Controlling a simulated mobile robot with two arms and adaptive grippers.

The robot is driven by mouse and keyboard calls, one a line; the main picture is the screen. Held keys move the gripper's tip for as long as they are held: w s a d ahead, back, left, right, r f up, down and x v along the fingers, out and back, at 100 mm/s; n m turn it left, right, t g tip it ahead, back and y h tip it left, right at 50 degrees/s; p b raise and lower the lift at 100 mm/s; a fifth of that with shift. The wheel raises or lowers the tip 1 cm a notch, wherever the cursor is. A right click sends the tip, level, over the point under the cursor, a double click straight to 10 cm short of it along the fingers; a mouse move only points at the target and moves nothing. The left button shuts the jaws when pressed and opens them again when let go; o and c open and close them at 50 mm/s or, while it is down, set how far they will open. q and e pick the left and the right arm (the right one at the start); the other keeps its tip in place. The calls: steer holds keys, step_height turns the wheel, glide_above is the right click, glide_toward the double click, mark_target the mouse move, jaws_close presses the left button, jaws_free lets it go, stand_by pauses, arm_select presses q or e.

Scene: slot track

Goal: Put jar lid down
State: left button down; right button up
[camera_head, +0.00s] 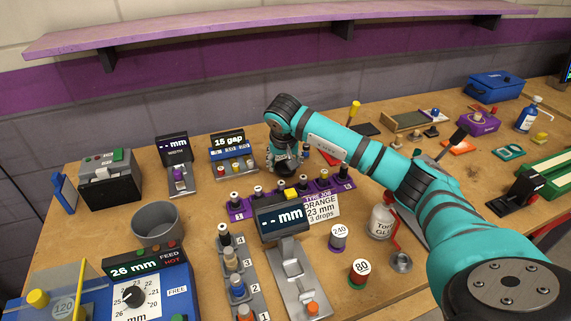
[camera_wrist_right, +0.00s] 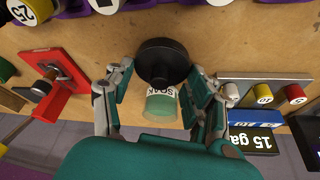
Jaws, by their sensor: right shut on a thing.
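My right gripper (camera_head: 285,157) is over the back middle of the bench. In the right wrist view the gripper (camera_wrist_right: 160,85) is shut on a round black jar lid (camera_wrist_right: 163,60), with one finger on each side. A clear jar (camera_wrist_right: 160,108) with green contents and a label reading "SOAK" shows just past the lid. The lid covers part of the jar in this view, and I cannot tell whether they touch. In the head view the dark lid (camera_head: 286,169) shows below the gripper, and the jar is mostly hidden. My left gripper is not in view.
A "15 gap" display stand (camera_head: 230,150) is close left of the gripper. A purple rack (camera_head: 265,207) with several pegs is in front. A red tool (camera_head: 329,153) lies to the right. Bare wood (camera_head: 213,200) shows left of the purple rack.

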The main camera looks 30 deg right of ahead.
steer(key=shift+f, duration=0.65)
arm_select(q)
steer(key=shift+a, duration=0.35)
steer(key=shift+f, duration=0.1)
arm_select(e)
steer(key=shift+f, duration=0.15)
steer(key=o, duration=0.8)
steer(key=shift+r, duration=0.35)
arm_select(q)
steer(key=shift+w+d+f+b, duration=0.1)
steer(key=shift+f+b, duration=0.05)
steer(key=shift+b, duration=0.15)
arm_select(e)
steer(key=v, duration=1.1)
steer(key=shift+s+r, duration=0.15)
steer(key=shift+r, duration=0.2)
